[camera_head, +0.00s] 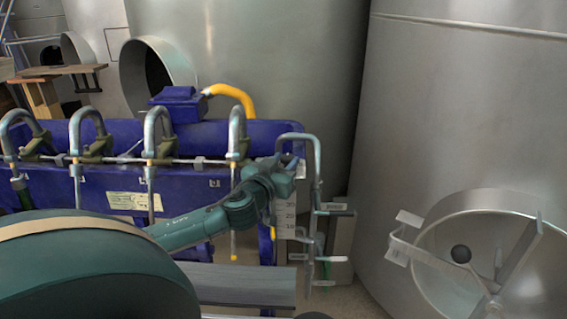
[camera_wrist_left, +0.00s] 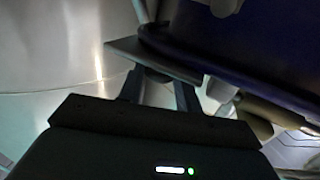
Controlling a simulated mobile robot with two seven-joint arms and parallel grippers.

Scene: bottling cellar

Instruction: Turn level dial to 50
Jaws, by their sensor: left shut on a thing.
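My left arm reaches across the blue filling machine (camera_head: 120,180) in the head view. Its gripper (camera_head: 287,172) is at the machine's right end, just above a pale upright scale plate (camera_head: 286,218) with printed numbers. The gripper is shut on a small part there, which I take to be the level dial; the fingers hide most of it. In the left wrist view the two dark fingers (camera_wrist_left: 158,88) reach up to a dark flat piece (camera_wrist_left: 150,58). The dial's reading cannot be made out. My right gripper is not in view.
Bent metal filling spouts (camera_head: 155,125) line the machine's front. A metal pipe frame with small labelled handles (camera_head: 335,208) stands close to the right of the gripper.

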